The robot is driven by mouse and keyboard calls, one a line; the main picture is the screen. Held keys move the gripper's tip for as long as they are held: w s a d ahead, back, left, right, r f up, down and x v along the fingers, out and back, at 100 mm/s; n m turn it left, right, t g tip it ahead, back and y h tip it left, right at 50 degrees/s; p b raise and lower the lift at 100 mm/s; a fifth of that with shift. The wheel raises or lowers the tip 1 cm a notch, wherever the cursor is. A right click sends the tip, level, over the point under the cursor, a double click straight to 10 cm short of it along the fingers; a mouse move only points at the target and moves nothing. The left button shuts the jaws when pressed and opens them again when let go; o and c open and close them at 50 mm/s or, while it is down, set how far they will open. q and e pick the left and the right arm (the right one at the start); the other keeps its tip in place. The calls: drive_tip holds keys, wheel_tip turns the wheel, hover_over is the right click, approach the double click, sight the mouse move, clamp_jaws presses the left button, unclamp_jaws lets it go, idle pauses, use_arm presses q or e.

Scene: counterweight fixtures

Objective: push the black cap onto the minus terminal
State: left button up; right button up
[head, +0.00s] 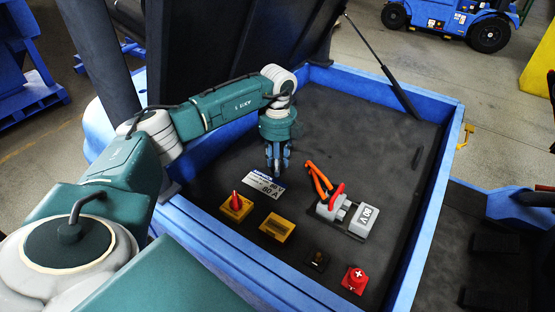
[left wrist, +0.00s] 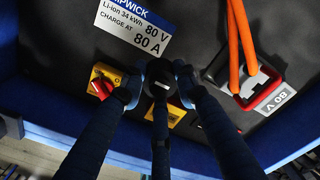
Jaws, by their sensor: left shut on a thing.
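My left gripper (head: 277,166) points down inside the blue-walled bay, above the dark floor behind the yellow blocks. In the left wrist view its fingers (left wrist: 161,84) are shut on a small black cap with a white mark (left wrist: 160,88). In the head view the fingers hide the cap. A small dark block (head: 317,260), which looks like the minus terminal, sits at the front of the bay, to the right of and nearer than the gripper. A red cap with a white plus (head: 354,280) sits to its right. My right gripper is not in view.
A grey 80 V connector (head: 361,222) with orange cables (head: 318,179) lies right of the gripper. A white label (head: 264,186) is beside it. The bay's back is clear.

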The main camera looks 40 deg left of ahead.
use_arm(q)
drive_tip(key=shift+f, duration=0.5)
drive_tip(key=shift+s+d+r+p, duration=0.1)
drive_tip(key=shift+s+d+p, duration=0.25)
drive_tip(key=shift+d, duration=0.25)
drive_tip(key=s+d+p, duration=0.3)
drive_tip(key=s+d, duration=0.2)
drive_tip(key=d, duration=0.5)
drive_tip(key=s+d+p, duration=0.3)
drive_tip(key=s+d, duration=0.3)
drive_tip(key=d, duration=0.5)
drive_tip(key=shift+d+p, duration=0.3)
drive_tip(key=shift+p, duration=0.05)
drive_tip(key=shift+f+b, duration=2.5)
drive_tip(key=shift+f, duration=0.55)
